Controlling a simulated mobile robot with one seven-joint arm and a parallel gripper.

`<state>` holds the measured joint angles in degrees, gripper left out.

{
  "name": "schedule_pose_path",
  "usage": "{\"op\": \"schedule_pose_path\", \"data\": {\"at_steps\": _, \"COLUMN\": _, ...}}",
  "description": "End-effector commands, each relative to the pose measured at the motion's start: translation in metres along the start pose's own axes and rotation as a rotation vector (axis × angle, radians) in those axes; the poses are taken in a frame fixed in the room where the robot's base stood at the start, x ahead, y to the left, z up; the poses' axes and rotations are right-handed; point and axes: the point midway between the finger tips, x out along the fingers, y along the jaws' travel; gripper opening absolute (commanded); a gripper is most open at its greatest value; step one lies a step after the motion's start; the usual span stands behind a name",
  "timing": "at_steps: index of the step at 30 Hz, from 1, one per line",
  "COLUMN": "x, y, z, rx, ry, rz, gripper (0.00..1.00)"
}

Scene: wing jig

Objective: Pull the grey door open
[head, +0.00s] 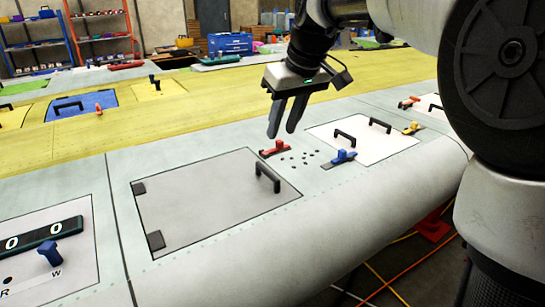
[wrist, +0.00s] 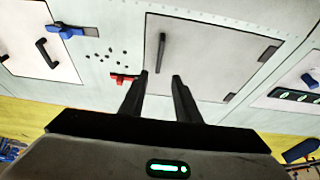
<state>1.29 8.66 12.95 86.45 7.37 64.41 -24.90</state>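The grey door (head: 205,205) lies shut, flush in the pale wing surface, with two dark hinges on its left edge and a black bar handle (head: 267,177) near its right edge. In the wrist view the door (wrist: 215,55) is at upper right, with its handle (wrist: 162,51) ahead of the fingertips. My gripper (head: 281,133) hangs above the wing, beyond the handle and apart from it. Its two fingers point down with a gap between them; the wrist view also shows the gripper (wrist: 160,76) open and empty.
A red clamp (head: 273,149) sits just beyond the door, beside several small dark dots. A blue clamp (head: 340,158) and a white panel with two black handles (head: 360,138) lie to the right. A counter panel with a blue knob (head: 50,253) is at lower left.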

Motion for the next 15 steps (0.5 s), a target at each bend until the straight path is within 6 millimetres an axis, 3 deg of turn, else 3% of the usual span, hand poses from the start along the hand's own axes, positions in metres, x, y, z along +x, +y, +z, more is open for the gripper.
{"op": "schedule_pose_path", "data": {"at_steps": 15, "x": 0.114, "y": -0.001, "z": 0.002, "rx": 0.001, "ry": -0.004, "rz": -0.003, "gripper": 0.30}}
